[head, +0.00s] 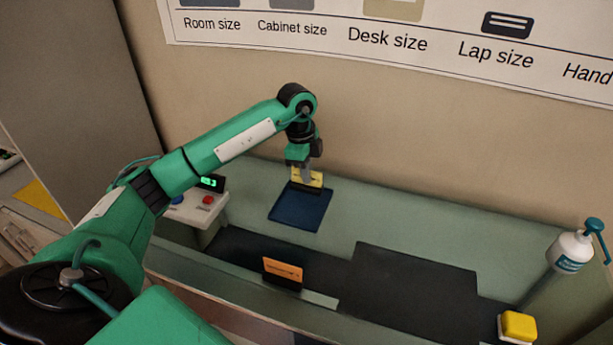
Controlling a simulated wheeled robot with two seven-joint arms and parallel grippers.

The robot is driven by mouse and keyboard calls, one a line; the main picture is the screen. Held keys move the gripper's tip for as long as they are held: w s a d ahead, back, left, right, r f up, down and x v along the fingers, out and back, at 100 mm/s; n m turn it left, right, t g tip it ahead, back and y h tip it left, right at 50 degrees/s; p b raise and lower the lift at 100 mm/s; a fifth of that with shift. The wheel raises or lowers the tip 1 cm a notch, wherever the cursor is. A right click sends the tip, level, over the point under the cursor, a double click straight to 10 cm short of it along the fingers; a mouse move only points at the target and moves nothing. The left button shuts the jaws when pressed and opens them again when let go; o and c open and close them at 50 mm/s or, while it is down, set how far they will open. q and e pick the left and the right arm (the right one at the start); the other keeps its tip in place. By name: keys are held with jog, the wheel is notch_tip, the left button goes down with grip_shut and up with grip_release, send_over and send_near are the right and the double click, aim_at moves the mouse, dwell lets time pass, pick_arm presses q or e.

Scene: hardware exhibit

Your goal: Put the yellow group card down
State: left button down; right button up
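My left gripper (306,173) reaches down over the back edge of a dark blue mat or tray (299,211). Its fingers are at the yellow group card (317,180) and appear shut on it. The card is upright, with a dark strip along its lower edge. It is over the back part of the blue area; I cannot tell whether its base touches the surface. The fingers hide part of the card. My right gripper is not in view.
An orange card (283,271) stands in a dark holder at the front. A box with red and blue buttons (199,206) is left of the mat. A pump bottle (570,251) and a yellow button block (518,326) are at the right. The dark central surface (415,285) is clear.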

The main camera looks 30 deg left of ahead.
pick_arm(q)
notch_tip(320, 180, down, 2)
jog(key=shift+f, duration=0.1)
jog(key=shift+a, duration=0.1)
jog(key=shift+f, duration=0.1)
jog(key=shift+f, duration=0.15)
jog(key=c, duration=1.7)
grip_release()
